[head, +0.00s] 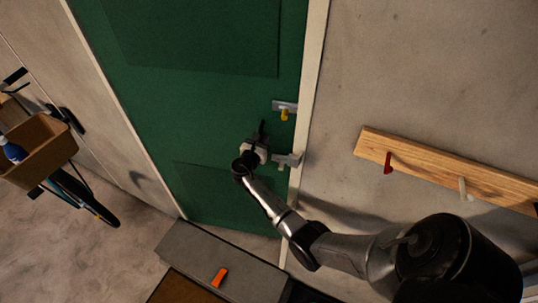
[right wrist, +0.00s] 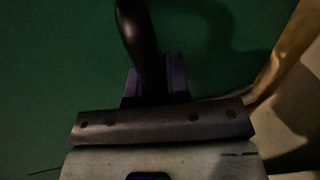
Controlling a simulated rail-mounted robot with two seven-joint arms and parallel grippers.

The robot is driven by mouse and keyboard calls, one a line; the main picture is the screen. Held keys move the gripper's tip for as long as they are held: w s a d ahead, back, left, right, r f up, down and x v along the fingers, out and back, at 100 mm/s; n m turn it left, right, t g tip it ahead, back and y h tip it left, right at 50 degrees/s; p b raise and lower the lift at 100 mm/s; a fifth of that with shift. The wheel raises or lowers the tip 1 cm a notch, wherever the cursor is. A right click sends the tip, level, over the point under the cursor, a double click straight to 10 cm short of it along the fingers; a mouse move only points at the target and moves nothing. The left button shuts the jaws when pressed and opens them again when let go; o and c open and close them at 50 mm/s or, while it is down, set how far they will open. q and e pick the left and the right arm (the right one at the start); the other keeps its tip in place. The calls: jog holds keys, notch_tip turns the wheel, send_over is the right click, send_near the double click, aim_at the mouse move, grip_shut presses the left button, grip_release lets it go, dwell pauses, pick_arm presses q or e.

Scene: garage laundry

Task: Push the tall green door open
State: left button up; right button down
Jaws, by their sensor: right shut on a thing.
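The tall green door (head: 200,60) stands upright in its pale frame and looks closed, with no gap that I can see. A dark handle (right wrist: 133,30) rises in front of the green panel in the right wrist view. My right gripper (head: 261,139) is at the door's right side, and its fingers (right wrist: 157,82) are shut on the dark handle. A grey metal plate with a yellow knob (head: 285,110) sits at the door's right edge, above the gripper. Another grey metal fitting (head: 287,160) is just right of the gripper. My left gripper is not in view.
A wooden rail with red and white hooks (head: 450,170) is on the wall at right. A grey step or box (head: 200,255) with an orange object (head: 220,277) lies before the door. A bicycle with a brown basket (head: 38,150) stands at left. Floor at lower left is clear.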

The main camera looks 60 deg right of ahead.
jog(key=d, duration=0.2)
jog(key=w+d+b, duration=0.1)
jog(key=d, duration=0.1)
jog(key=d+b, duration=0.1)
jog(key=shift+w+d+f, duration=0.2)
jog(key=shift+w+d, duration=0.1)
jog(key=shift+d, duration=0.1)
jog(key=shift+w+d+r, duration=0.1)
jog(key=shift+d, duration=0.15)
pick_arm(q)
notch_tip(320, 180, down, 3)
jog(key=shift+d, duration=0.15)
pick_arm(e)
jog(key=c, duration=1.4)
grip_release()
jog(key=shift+w+a, duration=0.1)
jog(key=shift+r, duration=0.1)
